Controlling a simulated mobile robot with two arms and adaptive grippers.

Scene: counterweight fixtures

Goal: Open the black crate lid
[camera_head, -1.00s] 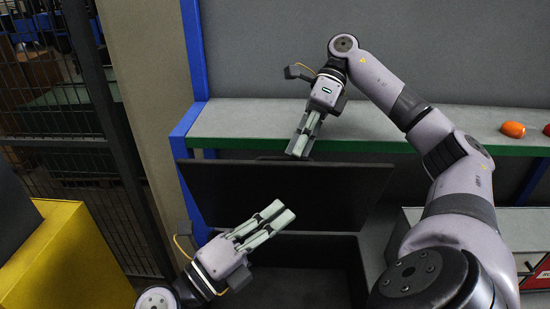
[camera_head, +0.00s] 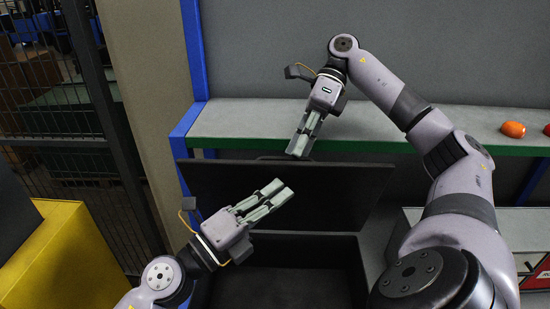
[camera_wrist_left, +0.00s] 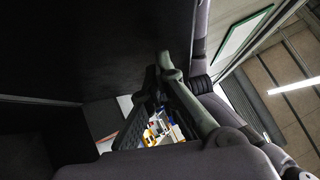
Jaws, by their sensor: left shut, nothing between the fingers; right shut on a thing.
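The black crate lid (camera_head: 330,185) stands raised and tilted back, against the green shelf edge in the head view. The black crate (camera_head: 290,275) below it is open, its dark inside partly hidden by my left arm. My right gripper (camera_head: 300,148) is shut on the lid's top edge from above. My left gripper (camera_head: 278,194) is shut and empty, in front of the lid's lower left part; I cannot tell whether it touches the lid. In the left wrist view the left fingers (camera_wrist_left: 165,70) show close to a large dark surface, likely the lid.
A grey shelf (camera_head: 390,125) with a green edge runs behind the lid, with an orange-red item (camera_head: 513,129) at its right. A yellow box (camera_head: 65,250) stands at the left by a mesh fence (camera_head: 60,130). A blue post (camera_head: 196,50) rises behind the lid's left end.

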